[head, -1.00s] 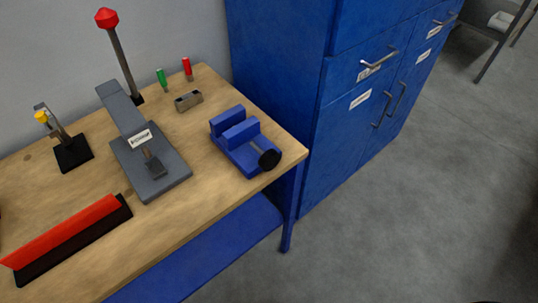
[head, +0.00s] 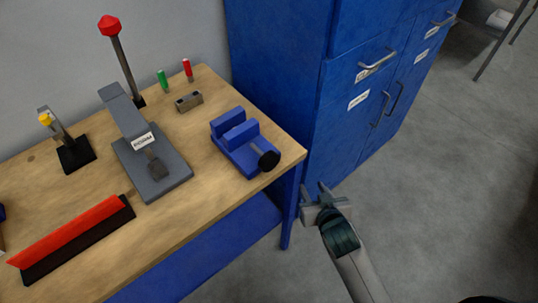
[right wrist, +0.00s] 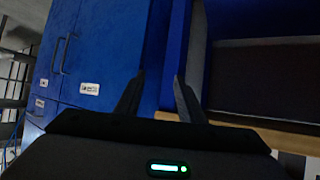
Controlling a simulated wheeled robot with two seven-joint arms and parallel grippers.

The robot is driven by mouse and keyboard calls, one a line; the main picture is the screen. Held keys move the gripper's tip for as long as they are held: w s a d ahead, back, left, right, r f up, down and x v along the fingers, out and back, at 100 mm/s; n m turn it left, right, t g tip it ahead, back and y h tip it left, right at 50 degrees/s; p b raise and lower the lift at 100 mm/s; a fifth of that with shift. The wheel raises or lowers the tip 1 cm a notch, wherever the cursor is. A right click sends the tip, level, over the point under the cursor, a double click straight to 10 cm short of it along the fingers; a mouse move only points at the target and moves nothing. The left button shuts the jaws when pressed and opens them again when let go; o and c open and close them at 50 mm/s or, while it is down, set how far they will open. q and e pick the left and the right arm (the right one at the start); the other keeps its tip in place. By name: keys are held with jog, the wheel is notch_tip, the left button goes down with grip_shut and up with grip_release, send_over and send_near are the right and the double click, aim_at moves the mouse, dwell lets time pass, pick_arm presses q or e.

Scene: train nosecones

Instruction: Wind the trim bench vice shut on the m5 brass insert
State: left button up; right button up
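The blue bench vice (head: 236,150) sits near the bench's right front corner. Its two blue jaws stand upright with a narrow gap between them, and its black round handle (head: 269,160) faces the front edge. I cannot make out a brass insert in the gap. My right gripper (head: 317,190) is off the bench's right end, to the right of the vice and apart from it. In the right wrist view its two fingers (right wrist: 158,82) are spread with nothing between them. My left gripper is not in view.
On the wooden bench (head: 200,190) stand a grey press (head: 160,172), a small metal block (head: 189,101), green (head: 163,80) and red (head: 188,70) pieces, a toggle clamp (head: 75,153) and a red-and-black bar (head: 75,235). A blue cabinet (head: 285,90) stands close behind on the right.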

jog(key=w+a+r+t+y, duration=0.1)
jog(key=w+a+r+t, duration=0.15)
jog(key=r, duration=0.95)
jog(key=w+a+r+t+y, duration=0.1)
jog(key=w+r+t, duration=0.15)
jog(key=r, duration=0.95)
jog(key=a+r+n+t+y, duration=0.2)
jog(key=a+r+y, duration=0.3)
jog(key=r, duration=0.4)
jog(key=a+r+n+t+y, duration=0.25)
jog(key=a+r+y, duration=0.2)
jog(key=r, duration=0.45)
jog(key=s+a+r+n+g+y, duration=0.85)
jog(key=a+n+g+y, duration=0.4)
jog(key=n+g, duration=0.2)
jog(key=s+a+f+n+g+h, duration=0.55)
jog(key=s+n+g, duration=0.4)
jog(key=g, duration=0.35)
jog(key=w+d+f+t+h, duration=0.1)
jog(key=w+d+f+h, duration=0.2)
jog(key=f+h, duration=0.85)
jog(key=w+d+f+m+t+h, duration=0.1)
jog(key=w+d+m+t+h, duration=0.3)
jog(key=w+d+h, duration=0.3)
jog(key=w+d+t, duration=0.1)
jog(key=w+d, duration=0.4)
jog(key=d, duration=0.3)
jog(key=shift+w+f+h, duration=0.2)
jog(key=shift+f+h, duration=0.2)
